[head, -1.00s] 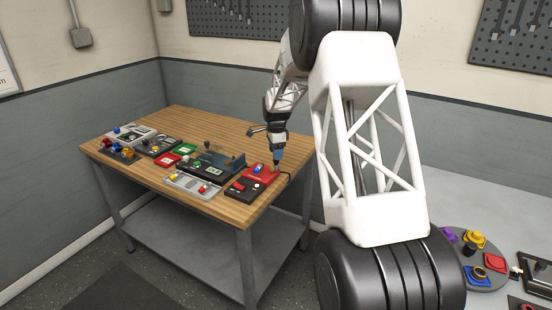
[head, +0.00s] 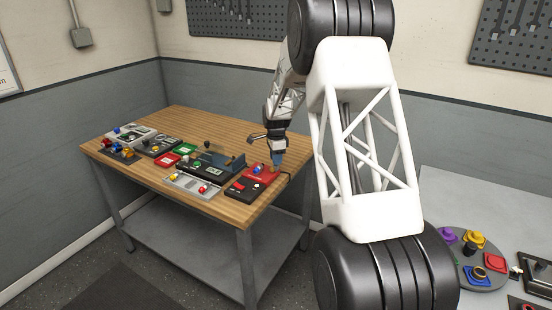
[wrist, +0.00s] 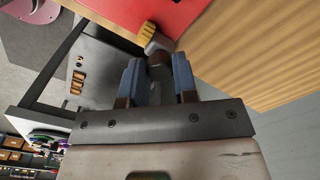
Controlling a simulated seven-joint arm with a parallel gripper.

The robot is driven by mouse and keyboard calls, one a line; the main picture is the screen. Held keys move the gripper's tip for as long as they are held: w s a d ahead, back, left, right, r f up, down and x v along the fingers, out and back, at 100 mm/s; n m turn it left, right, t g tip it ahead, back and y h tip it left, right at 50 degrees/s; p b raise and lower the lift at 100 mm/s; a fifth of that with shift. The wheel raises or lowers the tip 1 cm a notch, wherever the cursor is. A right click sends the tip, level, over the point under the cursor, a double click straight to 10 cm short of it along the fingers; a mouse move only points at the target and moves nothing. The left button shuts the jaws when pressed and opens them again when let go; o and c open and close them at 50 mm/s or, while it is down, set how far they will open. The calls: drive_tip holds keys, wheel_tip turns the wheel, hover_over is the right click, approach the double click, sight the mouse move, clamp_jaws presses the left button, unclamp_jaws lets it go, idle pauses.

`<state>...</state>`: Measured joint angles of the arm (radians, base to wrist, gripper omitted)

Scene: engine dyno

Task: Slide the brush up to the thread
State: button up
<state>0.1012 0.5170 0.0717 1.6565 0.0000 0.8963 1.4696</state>
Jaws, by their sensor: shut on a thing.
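My gripper (wrist: 157,72) has two blue fingers shut on the brush, which has a dark handle and a head with yellow bristles (wrist: 149,37). The brush head points away from my palm, over or against the edge of a red board; I cannot tell whether it touches. In the head view, my gripper (head: 276,160) is low over the red board (head: 265,178) near the table's right edge. The brush is too small to make out there. I cannot pick out the thread in either view; a small blue and white part (head: 258,169) stands on the red board.
The wooden table (head: 210,120) holds several panels with coloured knobs, left of my gripper. A dark cable runs at the table's right edge. The table's back is clear. A grey bench (head: 440,195) with a round plate is at right.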

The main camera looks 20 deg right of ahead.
drive_tip(key=shift+w+a, duration=1.2)
clamp_jaws()
drive_tip(key=o, duration=1)
unclamp_jaws()
drive_tip(key=shift+r, duration=0.15)
drive_tip(key=shift+r, duration=3.75)
drive_tip(key=shift+r, duration=0.1)
